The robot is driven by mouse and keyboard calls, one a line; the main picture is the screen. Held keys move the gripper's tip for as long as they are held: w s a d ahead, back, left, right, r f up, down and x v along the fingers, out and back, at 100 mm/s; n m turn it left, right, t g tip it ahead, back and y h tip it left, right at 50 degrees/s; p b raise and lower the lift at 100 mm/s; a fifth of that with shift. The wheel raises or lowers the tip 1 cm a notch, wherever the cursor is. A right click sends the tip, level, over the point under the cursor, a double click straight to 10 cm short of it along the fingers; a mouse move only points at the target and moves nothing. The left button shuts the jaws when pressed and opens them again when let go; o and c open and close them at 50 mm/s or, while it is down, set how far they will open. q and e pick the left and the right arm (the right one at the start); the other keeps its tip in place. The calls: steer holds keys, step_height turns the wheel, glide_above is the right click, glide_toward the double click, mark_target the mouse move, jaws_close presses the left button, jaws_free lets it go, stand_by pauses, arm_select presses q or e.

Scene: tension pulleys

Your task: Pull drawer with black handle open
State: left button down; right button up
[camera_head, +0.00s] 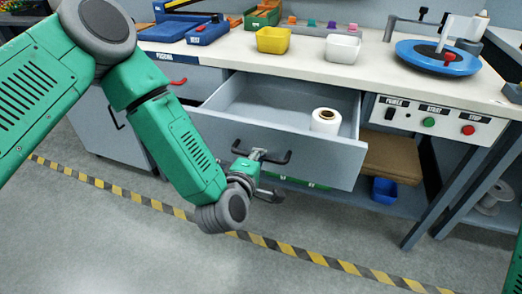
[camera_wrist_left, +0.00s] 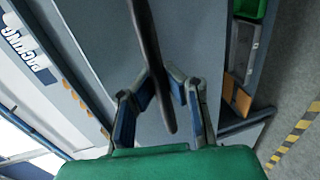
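The wide grey drawer (camera_head: 222,126) is pulled out from under the white worktop, its inside showing. Its black handle (camera_head: 283,159) is on the front panel; it also shows in the left wrist view (camera_wrist_left: 147,40), running between the fingers. My left gripper (camera_head: 257,155) is at the middle of this handle, its fingertips (camera_wrist_left: 162,80) closed in on both sides of the bar. The exact contact is hard to see. A white roll (camera_head: 325,121) stands in the drawer's right part. My right gripper is out of view.
A button panel (camera_head: 437,116) is at the right, above a blue bin (camera_head: 384,190) on a lower shelf. Yellow (camera_head: 273,40) and white (camera_head: 342,48) bins stand on the worktop. The floor in front is clear.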

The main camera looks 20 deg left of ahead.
arm_select(q)
steer(key=shift+s+d+f, duration=0.15)
steer(key=shift+s, duration=0.65)
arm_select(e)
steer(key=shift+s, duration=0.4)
arm_select(q)
steer(key=c, duration=1.7)
jaws_free()
steer(key=shift+o, duration=0.7)
steer(key=shift+w, duration=0.1)
steer(key=shift+d, duration=0.1)
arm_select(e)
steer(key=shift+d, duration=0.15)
arm_select(q)
steer(key=v, duration=1.2)
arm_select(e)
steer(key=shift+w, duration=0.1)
